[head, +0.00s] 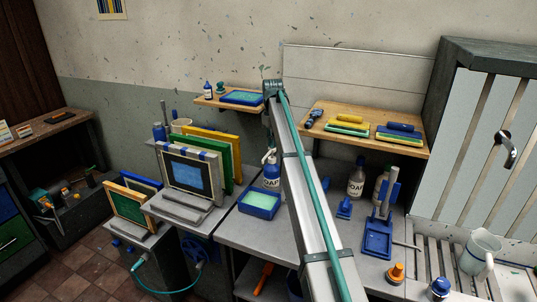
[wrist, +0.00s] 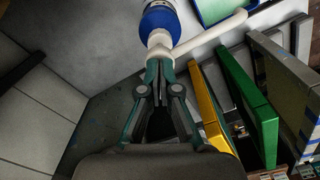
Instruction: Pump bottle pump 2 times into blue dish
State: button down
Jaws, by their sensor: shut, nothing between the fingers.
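The pump bottle (head: 271,174) stands upright on the grey bench, with a SOAP label and a white pump head. In the wrist view its white pump head (wrist: 159,40) lies just past my fingertips, with the blue bottle part behind it and the spout reaching right. The blue dish (head: 258,212) sits in front of the bottle and holds pale green; its edge shows in the wrist view (wrist: 203,15). My gripper (wrist: 160,70) is shut and empty, its tips at the pump head; I cannot tell whether they touch. In the head view my arm hides most of it.
Framed screens, green (head: 228,150) and yellow (head: 232,140), stand left of the bottle. A wall shelf (head: 206,99) hangs behind it. A wooden shelf (head: 350,148) and another soap bottle (head: 356,181) are to the right.

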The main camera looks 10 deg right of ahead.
jog(key=shift+r+p, duration=0.75)
jog(key=shift+r, duration=1.15)
jog(key=shift+f, duration=0.2)
jog(key=shift+f+b, duration=0.7)
jog(key=shift+f, duration=2.05)
jog(key=shift+r, duration=0.2)
jog(key=shift+r+p, duration=1.3)
jog(key=shift+r, duration=1.45)
jog(key=shift+r, duration=0.1)
